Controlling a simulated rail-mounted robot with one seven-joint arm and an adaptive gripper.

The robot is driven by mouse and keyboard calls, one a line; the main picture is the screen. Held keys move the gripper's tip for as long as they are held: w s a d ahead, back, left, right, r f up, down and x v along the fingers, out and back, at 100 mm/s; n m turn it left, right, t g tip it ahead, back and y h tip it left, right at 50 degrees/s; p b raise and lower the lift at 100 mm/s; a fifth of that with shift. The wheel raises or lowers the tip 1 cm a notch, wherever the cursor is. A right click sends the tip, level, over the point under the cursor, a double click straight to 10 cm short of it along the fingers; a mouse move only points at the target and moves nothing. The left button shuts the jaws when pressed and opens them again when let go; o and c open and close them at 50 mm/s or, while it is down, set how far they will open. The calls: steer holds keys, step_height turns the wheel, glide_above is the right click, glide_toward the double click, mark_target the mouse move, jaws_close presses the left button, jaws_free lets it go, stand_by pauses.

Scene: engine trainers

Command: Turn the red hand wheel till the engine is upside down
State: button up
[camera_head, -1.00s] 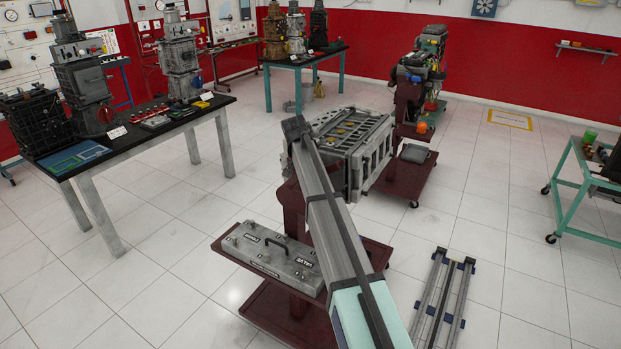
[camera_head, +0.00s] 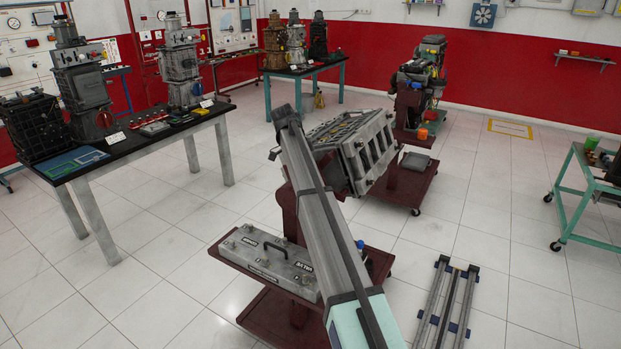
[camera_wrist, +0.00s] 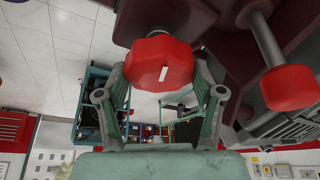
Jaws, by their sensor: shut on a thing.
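The grey engine (camera_head: 352,150) hangs on a dark red stand, tilted on its side, in the head view. My arm crosses in front of it and hides the hand wheel there. In the wrist view, a red faceted grip of the hand wheel (camera_wrist: 150,62) with a white mark sits between the fingers of my gripper (camera_wrist: 161,72). The fingers are closed on its two sides. A second red grip (camera_wrist: 289,88) on a metal rod is to the right, outside the fingers.
A grey case (camera_head: 268,262) lies on the stand's lower front part. Metal rails (camera_head: 446,305) lie on the floor at right. A black-topped table (camera_head: 140,140) with engine parts stands at left. Another engine stand (camera_head: 408,180) is behind. A teal cart (camera_head: 572,200) is at far right.

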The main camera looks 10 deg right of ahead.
steer(key=shift+f+m+g, duration=0.1)
steer(key=shift+m+g, duration=0.3)
steer(key=shift+m, duration=0.5)
steer(key=shift+m+g+p, duration=0.3)
steer(key=shift+m, duration=0.6)
steer(key=m+p, duration=0.1)
steer(key=p, duration=0.2)
steer(key=r+m+g+y+p, duration=0.1)
steer(key=m+p, duration=0.1)
steer(key=shift+s+m+p, duration=0.1)
steer(key=shift+m+p, duration=0.2)
steer(key=shift+p, duration=0.1)
steer(key=m+p, duration=0.2)
steer(key=p, duration=0.1)
steer(key=m+g+y+p, duration=0.1)
steer(key=p, duration=0.1)
steer(key=shift+f+m+p, duration=0.2)
steer(key=shift+m+p, duration=0.2)
steer(key=shift+f+m+y+p, duration=0.2)
steer(key=shift+m+y+p, duration=0.35)
steer(key=shift+m, duration=0.35)
steer(key=shift+f+m+y+p, duration=0.15)
steer(key=shift+m+y+p, duration=0.2)
steer(key=shift+m+p, duration=0.4)
steer(key=shift+m, duration=0.25)
steer(key=o, duration=1.1)
steer(key=shift+o, duration=0.2)
